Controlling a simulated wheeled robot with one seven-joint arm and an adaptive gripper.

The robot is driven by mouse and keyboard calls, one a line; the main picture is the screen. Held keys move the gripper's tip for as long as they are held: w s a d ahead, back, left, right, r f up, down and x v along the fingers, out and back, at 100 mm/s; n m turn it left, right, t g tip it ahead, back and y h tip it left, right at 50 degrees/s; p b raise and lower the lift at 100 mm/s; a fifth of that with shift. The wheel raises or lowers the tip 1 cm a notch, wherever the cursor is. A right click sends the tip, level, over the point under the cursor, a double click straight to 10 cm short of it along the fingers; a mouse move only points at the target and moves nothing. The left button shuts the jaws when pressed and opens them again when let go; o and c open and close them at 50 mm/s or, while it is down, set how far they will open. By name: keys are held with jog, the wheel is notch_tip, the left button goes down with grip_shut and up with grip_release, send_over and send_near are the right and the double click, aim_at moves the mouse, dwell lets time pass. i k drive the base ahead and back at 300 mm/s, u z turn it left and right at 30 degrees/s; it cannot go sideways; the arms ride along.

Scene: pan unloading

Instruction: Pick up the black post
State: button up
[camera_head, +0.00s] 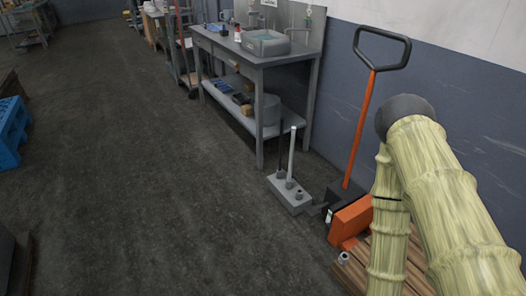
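A thin black post (281,150) stands upright on a grey block (291,203) on the floor, right of the workbench's front leg. The block has several short round sockets on top. The black post's lower end looks seated in one of them, but it is too small to be sure. My arm, with a bamboo-like surface, fills the right side of the view, right of the posts and apart from them. My gripper's fingers do not show.
An orange pallet jack (349,220) with a tall handle stands right of the block, by the wooden pallet (356,274). A metal workbench (262,60) with a sink stands behind, against the blue wall. The floor (170,190) left of the block is clear. A blue pallet (10,130) lies far left.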

aim_at(279, 170)
jog(key=z, duration=0.1)
jog(key=i, duration=2.35)
jog(key=u, duration=0.6)
